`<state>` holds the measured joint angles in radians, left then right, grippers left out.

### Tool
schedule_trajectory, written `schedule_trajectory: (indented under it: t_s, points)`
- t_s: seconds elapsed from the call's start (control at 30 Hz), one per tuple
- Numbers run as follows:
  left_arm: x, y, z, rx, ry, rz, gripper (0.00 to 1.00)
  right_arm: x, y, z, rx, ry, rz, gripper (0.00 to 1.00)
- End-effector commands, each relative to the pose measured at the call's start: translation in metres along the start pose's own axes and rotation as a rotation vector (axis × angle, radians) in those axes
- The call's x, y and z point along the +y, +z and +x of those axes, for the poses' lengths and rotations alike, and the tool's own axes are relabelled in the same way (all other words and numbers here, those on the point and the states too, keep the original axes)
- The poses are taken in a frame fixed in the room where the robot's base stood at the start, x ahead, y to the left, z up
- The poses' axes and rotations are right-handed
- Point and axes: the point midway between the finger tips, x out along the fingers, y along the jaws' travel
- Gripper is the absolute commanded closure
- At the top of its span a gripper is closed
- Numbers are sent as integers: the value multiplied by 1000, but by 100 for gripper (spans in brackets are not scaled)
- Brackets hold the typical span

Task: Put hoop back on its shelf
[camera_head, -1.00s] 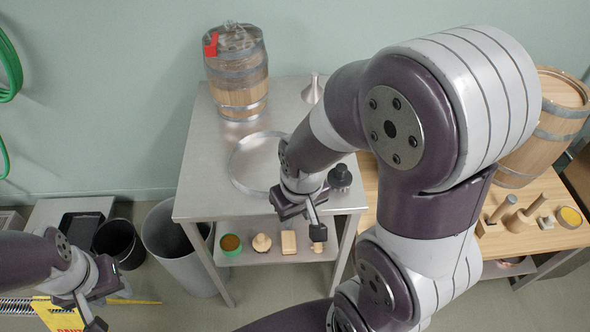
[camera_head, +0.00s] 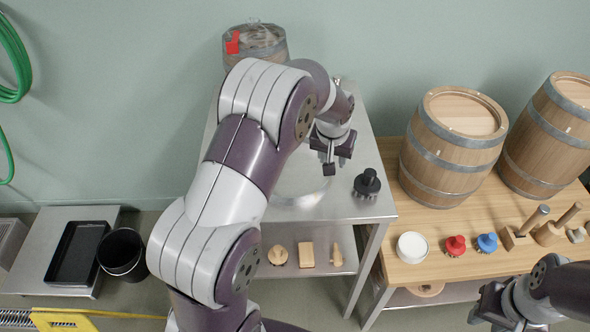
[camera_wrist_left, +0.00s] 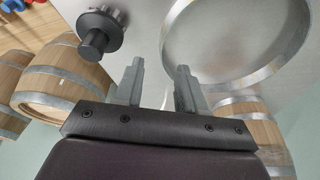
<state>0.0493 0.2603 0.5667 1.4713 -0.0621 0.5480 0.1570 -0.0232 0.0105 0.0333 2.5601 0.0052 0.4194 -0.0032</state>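A metal hoop (camera_head: 305,201) lies flat on the steel table (camera_head: 355,205), partly hidden behind my left arm. It also shows in the left wrist view (camera_wrist_left: 243,84), with bare steel inside it. My left gripper (camera_head: 335,160) is above the table at the hoop's far right side. In the left wrist view its two fingers (camera_wrist_left: 158,85) stand apart with nothing between them, and the hoop is beyond them to the right. My right gripper (camera_head: 508,308) is low at the bottom right, in front of the wooden table; its fingers are not clear. A lower shelf (camera_head: 345,238) under the steel table holds small wooden pieces.
A black brush (camera_head: 367,184) stands right of the hoop. A barrel with a red tag (camera_head: 255,50) is at the back. The wooden table (camera_head: 440,225) holds two barrels (camera_head: 452,148), red and blue brushes, a white tub (camera_head: 412,247) and mallets. A black bin (camera_head: 122,254) stands left.

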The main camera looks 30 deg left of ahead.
Motion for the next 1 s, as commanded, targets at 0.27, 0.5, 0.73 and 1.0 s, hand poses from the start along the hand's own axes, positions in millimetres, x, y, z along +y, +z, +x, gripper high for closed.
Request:
schedule_trajectory:
  t_s: [0.27, 0.5, 0.73, 1.0]
  points:
    - [0, 0, 42, -1, 0, 0, 60, 0, -1, -11, 0, 0, 0, 65]
    - [0, 5, 84, 0, 0, 2, 60, 0, -3, -23, 0, 0, 0, 65]
    - [1, 5, 92, 3, 1, 1, 60, 0, -3, -23, 0, 0, 0, 65]
    - [1, 5, 92, 3, 1, 1, 100, 0, -3, -23, 0, 0, 0, 65]
